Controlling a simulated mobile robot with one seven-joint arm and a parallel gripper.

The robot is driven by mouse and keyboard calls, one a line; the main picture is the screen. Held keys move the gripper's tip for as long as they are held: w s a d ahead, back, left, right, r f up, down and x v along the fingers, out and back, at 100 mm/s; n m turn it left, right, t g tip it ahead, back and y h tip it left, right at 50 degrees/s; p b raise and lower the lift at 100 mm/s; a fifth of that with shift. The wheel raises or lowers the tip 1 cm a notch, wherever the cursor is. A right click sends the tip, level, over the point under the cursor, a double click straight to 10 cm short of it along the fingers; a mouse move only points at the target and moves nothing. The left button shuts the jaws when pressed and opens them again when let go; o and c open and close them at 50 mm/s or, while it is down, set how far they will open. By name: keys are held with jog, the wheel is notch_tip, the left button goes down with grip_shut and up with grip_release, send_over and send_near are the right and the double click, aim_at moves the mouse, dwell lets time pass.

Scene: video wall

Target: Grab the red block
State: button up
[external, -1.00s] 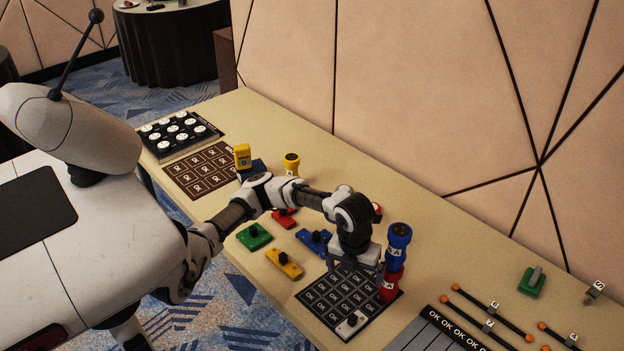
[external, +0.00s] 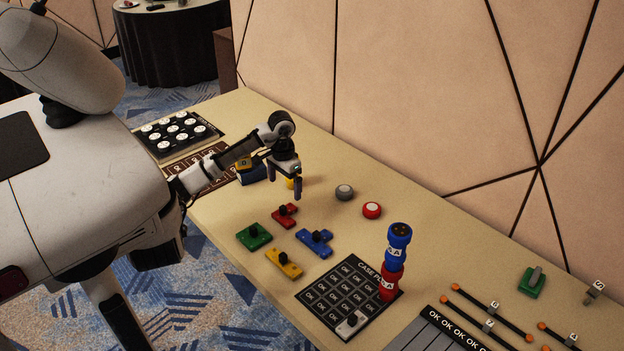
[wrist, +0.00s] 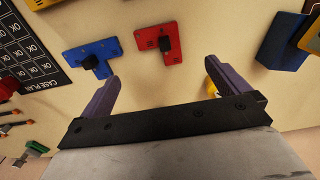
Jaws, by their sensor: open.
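The red block (external: 279,219) is a small flat piece with a black knob, lying on the table among other coloured blocks. It shows in the wrist view (wrist: 174,53) at the top middle, ahead of my fingertips. My gripper (external: 284,182) is open and empty, above the table and farther back than the red block. In the wrist view my two purple-grey fingers (wrist: 162,86) are apart with bare table between them. A yellow piece (wrist: 211,88) shows beside the right finger and is mostly hidden by the gripper in the external view.
Blue (external: 322,246), green (external: 248,240) and yellow (external: 277,260) knobbed blocks lie near the red one. A blue-and-red stack (external: 398,240) stands upright on the black case plan mat (external: 340,275). Red (external: 372,210) and grey (external: 344,192) round pieces sit near the wall.

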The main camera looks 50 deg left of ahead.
send_over(285, 216)
jog(key=f, duration=0.6)
jog(key=shift+w+f, duration=0.25)
jog(key=shift+w, duration=0.05)
jog(key=shift+s+f, duration=0.2)
jog(key=shift+f, duration=1.15)
jog(key=shift+s+f, duration=0.15)
jog(key=shift+f, duration=1.15)
jog(key=c, duration=1)
jog(key=shift+r, duration=0.1)
jog(key=shift+c, duration=0.2)
